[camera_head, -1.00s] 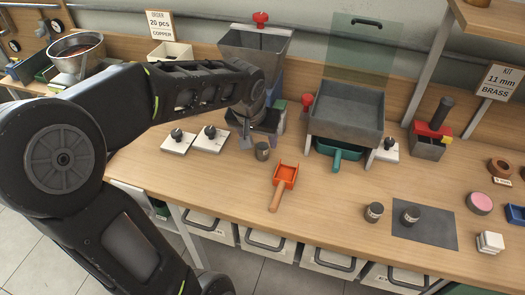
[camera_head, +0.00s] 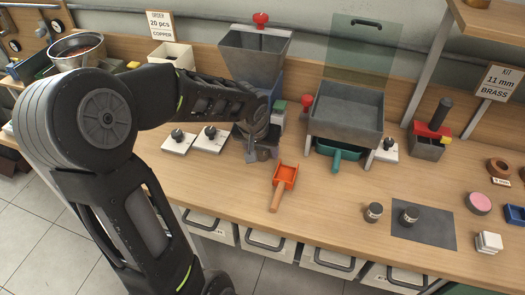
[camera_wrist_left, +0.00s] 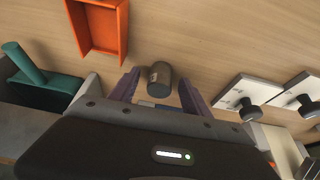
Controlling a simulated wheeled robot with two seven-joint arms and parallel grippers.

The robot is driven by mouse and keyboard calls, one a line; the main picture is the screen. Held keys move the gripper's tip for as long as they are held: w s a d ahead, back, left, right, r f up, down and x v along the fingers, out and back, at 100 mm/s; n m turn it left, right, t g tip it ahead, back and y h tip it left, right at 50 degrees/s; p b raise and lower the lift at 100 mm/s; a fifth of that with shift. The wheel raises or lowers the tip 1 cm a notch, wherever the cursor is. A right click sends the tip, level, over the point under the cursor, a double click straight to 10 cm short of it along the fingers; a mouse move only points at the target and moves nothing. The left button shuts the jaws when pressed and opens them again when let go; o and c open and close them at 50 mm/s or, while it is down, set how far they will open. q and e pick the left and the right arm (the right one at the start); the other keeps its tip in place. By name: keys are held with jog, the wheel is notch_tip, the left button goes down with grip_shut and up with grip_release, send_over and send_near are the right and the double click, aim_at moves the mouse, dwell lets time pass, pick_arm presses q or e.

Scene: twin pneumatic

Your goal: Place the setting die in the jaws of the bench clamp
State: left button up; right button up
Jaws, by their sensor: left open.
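My left gripper (camera_head: 263,152) is open and low over the bench, below the hopper. In the left wrist view its two fingers (camera_wrist_left: 158,90) stand on either side of a small dark grey cylinder (camera_wrist_left: 160,77), probably the setting die, with gaps beside it. The cylinder stands on the bench and is mostly hidden by the gripper in the head view. Two similar cylinders stand at the right, one on the bench (camera_head: 373,212) and one on a dark mat (camera_head: 409,215). The red and grey device with a black handle (camera_head: 430,140) at the right may be the bench clamp. My right gripper is not in view.
An orange scoop (camera_head: 285,178) lies just right of the gripper. White plates with black knobs (camera_head: 178,142) lie to its left. The hopper (camera_head: 254,55) and a grey tray on a stand (camera_head: 345,112) rise behind. The front middle of the bench is clear.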

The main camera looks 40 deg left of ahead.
pick_arm(q)
jog(key=shift+c, duration=0.4)
grip_shut()
dwell(0.5)
jog(key=shift+r, duration=0.1)
